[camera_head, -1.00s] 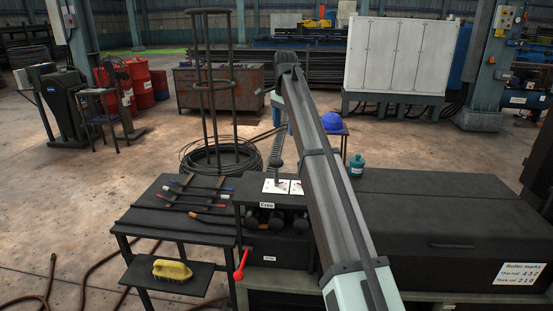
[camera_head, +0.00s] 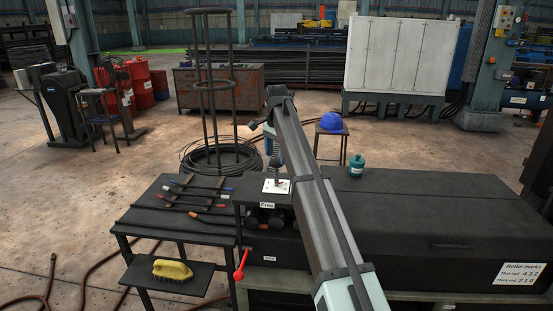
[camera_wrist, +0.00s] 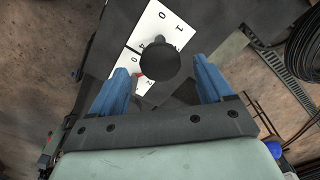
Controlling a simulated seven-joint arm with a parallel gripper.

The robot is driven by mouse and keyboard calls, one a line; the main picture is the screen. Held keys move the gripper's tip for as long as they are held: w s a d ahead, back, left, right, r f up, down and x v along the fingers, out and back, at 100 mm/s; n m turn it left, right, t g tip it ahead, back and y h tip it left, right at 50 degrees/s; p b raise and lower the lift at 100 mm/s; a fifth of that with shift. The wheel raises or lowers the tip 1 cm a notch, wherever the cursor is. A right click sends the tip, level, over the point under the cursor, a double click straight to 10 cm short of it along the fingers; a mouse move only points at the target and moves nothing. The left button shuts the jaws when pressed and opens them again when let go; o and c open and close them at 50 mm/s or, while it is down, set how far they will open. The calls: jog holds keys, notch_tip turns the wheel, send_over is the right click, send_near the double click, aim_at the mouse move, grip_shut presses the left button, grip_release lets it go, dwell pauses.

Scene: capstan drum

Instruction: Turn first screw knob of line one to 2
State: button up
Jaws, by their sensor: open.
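A black round-topped knob (camera_wrist: 146,60) stands over a white dial plate (camera_wrist: 152,28) in the wrist view. Printed numerals show around it, and a small red mark shows beside it. My gripper (camera_wrist: 161,67) is open, its blue fingers on either side of the knob's lower part in the picture, with gaps visible. I cannot tell how high the fingers are relative to the knob. In the head view the white plate (camera_head: 270,187) sits on the black machine above a "Free" label. My arm hides part of the plates, and the fingers are hard to make out.
A black side table (camera_head: 180,210) with several coloured-handled rods is at the left. A red-handled lever (camera_head: 240,265) hangs at the machine's front. A teal container (camera_head: 357,165) stands on the black cover (camera_head: 430,220). A "Roller marks" sign (camera_head: 520,273) is at the right.

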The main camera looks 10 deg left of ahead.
aim_at(277, 173)
jog(key=shift+f, duration=1.1)
jog(key=c, duration=1)
